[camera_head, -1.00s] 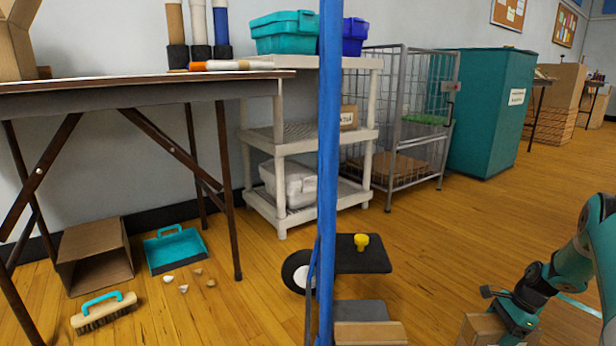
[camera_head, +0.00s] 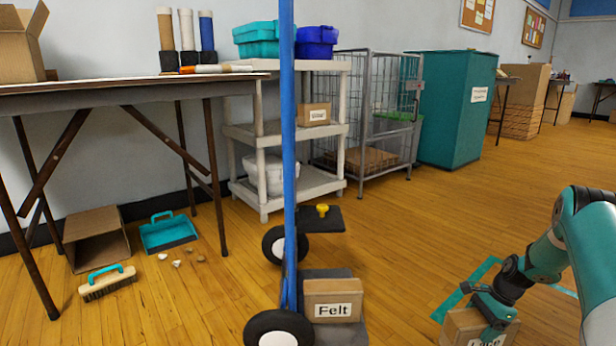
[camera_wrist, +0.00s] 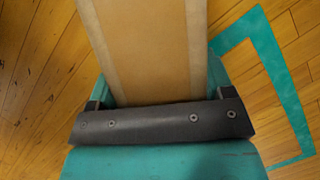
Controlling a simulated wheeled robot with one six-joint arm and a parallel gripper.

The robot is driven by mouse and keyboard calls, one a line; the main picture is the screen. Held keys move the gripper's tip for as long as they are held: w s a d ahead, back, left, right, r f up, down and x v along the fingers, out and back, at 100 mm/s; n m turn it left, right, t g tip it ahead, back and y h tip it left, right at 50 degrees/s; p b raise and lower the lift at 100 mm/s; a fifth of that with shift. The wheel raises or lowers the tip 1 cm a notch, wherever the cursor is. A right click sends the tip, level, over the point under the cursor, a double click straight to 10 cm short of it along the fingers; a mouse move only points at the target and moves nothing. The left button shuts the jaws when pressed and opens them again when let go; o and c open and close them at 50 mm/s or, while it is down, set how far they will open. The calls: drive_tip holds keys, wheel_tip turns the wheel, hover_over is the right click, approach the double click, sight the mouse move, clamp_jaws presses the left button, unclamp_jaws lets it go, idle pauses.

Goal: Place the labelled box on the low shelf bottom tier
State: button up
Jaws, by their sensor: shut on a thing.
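My gripper (camera_head: 490,308) is shut on a labelled cardboard box (camera_head: 462,325) at the lower right of the head view; its label is partly cut off by the frame edge. In the wrist view the held box (camera_wrist: 150,45) extends away from the jaws above the wood floor. The low shelf (camera_head: 263,180) is a white three-tier unit at the centre. Its bottom tier (camera_head: 318,182) holds a white bin (camera_head: 265,172) at the left, with bare room at the right. My gripper is well to the right of the shelf and nearer.
A blue-poled cart (camera_head: 288,150) with wheels and a box labelled Felt (camera_head: 332,301) stands before the shelf. A table (camera_head: 110,92) is at the left, a wire cage (camera_head: 375,125) right of the shelf. A dustpan (camera_head: 168,232) and brush (camera_head: 107,284) lie on the floor. Floor at the right is open.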

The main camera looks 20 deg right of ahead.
drive_tip(key=w+a+r+n+g+h+p, duration=0.25)
drive_tip(key=a+r+n+p, duration=0.8)
drive_tip(key=a+r, duration=0.55)
drive_tip(key=w+a+r+n+g+h+p, duration=0.25)
drive_tip(key=a+r+n+p, duration=0.8)
drive_tip(key=a+r, duration=0.55)
drive_tip(key=s+r+p, duration=0.3)
drive_tip(key=r+p, duration=0.8)
drive_tip(key=p, duration=0.1)
drive_tip(key=s+r+p, duration=0.2)
drive_tip(key=r+p, duration=1)
drive_tip(key=p, duration=0.1)
drive_tip(key=s+r+p, duration=0.3)
drive_tip(key=r+p, duration=0.9)
drive_tip(key=p, duration=0.1)
drive_tip(key=shift+s+d+m+y, duration=0.3)
drive_tip(key=shift+s+d+m, duration=0.05)
drive_tip(key=shift+d+m, duration=0.1)
